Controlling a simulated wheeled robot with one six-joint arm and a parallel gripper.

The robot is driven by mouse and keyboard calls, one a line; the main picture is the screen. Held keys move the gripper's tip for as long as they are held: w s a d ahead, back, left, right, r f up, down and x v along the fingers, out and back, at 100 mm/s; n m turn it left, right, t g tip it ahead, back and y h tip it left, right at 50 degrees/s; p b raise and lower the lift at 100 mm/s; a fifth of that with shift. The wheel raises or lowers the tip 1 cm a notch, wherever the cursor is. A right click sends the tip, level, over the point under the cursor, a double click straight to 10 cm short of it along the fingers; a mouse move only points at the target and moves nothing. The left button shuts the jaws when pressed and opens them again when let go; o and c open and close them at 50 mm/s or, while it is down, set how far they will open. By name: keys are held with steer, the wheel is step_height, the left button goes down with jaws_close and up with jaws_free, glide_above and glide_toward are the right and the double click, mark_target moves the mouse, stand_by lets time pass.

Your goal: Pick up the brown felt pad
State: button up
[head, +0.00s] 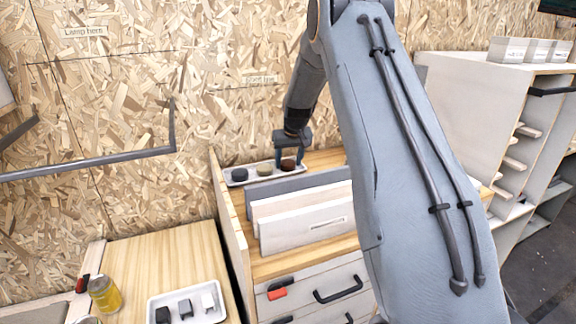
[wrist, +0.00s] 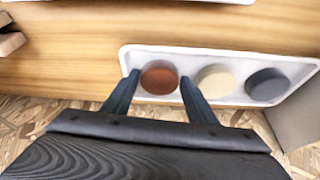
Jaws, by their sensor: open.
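The brown felt pad (wrist: 159,78) is a round reddish-brown disc lying in a white tray (wrist: 228,101) at its left end in the wrist view. My gripper (wrist: 160,86) is open, with one dark finger on each side of the brown pad. I cannot tell whether the fingers touch it. In the head view the brown pad (head: 288,164) sits at the right end of the tray (head: 252,181), just under my gripper (head: 291,158), partly hidden by it. A cream pad (wrist: 215,82) and a dark grey pad (wrist: 267,85) lie beside it in the tray.
Upright boards (head: 303,223) stand in front of the tray on the drawer cabinet. The chipboard wall (head: 140,85) rises close behind.

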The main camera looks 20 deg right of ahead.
steer(key=c, duration=0.7)
steer(key=shift+r, duration=0.1)
